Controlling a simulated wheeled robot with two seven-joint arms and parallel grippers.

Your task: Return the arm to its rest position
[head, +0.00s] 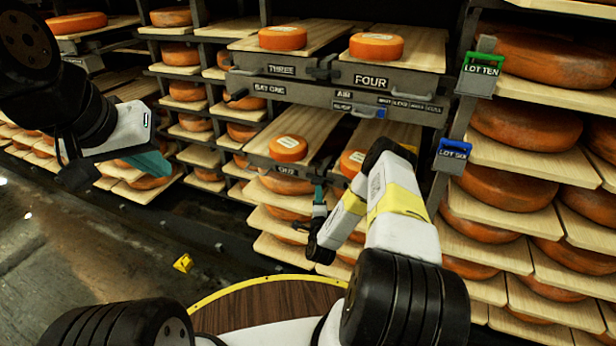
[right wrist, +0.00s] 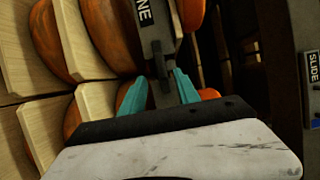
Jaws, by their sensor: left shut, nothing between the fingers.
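My left gripper (head: 152,165) is at the left of the head view, with its teal fingers together and nothing between them. It hangs in front of the left racks. My right arm reaches forward from the bottom right toward the lower drawer shelf. My right gripper (head: 319,194) is small and partly hidden by its own wrist in the head view. In the right wrist view its two teal fingers (right wrist: 159,92) stand apart. A dark bar, apparently a shelf handle (right wrist: 161,88), shows between them; I cannot tell whether they touch it.
Shelves labelled THREE (head: 282,69) and FOUR (head: 371,81) carry small orange cheese wheels. A lower board (head: 312,128) holds more. Large cheese wheels (head: 527,122) fill the right rack. Green (head: 481,69) and blue (head: 452,154) tags stick out there. A yellow object (head: 183,263) lies on the floor.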

